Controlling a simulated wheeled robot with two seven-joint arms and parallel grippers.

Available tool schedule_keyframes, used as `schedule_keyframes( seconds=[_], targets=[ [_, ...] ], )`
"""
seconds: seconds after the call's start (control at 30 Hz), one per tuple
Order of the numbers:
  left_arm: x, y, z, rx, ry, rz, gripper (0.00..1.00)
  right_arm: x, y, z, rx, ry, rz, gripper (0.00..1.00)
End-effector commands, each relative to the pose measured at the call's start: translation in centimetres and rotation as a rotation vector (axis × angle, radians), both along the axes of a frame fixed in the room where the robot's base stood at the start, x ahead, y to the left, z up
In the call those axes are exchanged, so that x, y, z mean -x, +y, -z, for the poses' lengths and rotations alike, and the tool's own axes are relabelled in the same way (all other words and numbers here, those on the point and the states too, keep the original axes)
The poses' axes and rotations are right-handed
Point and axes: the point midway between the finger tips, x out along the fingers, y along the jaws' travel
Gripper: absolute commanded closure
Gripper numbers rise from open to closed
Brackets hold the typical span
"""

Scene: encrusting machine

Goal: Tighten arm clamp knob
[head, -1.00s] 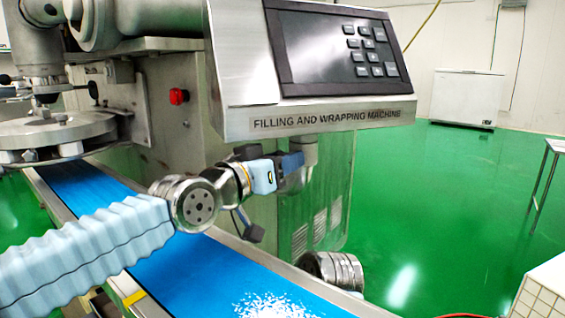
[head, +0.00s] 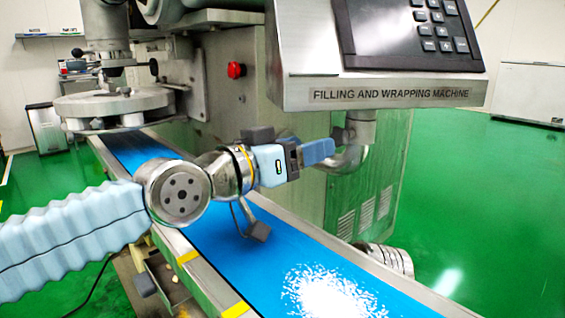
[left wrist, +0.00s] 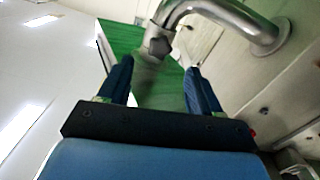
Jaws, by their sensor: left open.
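The arm clamp knob (head: 338,134) is a small grey knob beside the bent metal support arm (head: 359,155) under the control panel. In the left wrist view the knob (left wrist: 158,45) shows on the end of the tube (left wrist: 215,12), ahead of the fingers and roughly centred between them. My left gripper (head: 324,150) is at the knob's height in the head view, its blue fingers close to it and partly overlapping the support arm. The left wrist view shows its jaws (left wrist: 159,78) open with nothing between them. My right gripper is out of view.
The control panel (head: 390,94) overhangs just above my left gripper. A blue conveyor (head: 285,248) with white specks runs below my left arm. A red button (head: 236,70) sits on the machine body. Green floor (head: 480,200) is open at the right.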

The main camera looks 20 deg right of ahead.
Motion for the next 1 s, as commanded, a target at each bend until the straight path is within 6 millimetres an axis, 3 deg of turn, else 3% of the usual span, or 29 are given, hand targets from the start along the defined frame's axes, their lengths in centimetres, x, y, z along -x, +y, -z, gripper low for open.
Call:
schedule_keyframes(
  seconds=[0.1, 0.33, 1.0],
  targets=[
    [0.6, 2.0, 0.3, -0.001, 0.000, -0.005, 0.36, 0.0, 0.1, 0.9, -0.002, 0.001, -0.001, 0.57],
    [1.5, 3.9, 0.2, 0.000, 0.001, -0.002, 0.36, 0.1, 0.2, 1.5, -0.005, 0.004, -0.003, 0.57],
    [1.8, 4.3, 0.0, 0.000, 0.000, 0.000, 0.36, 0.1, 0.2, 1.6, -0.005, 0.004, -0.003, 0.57]
  ],
)
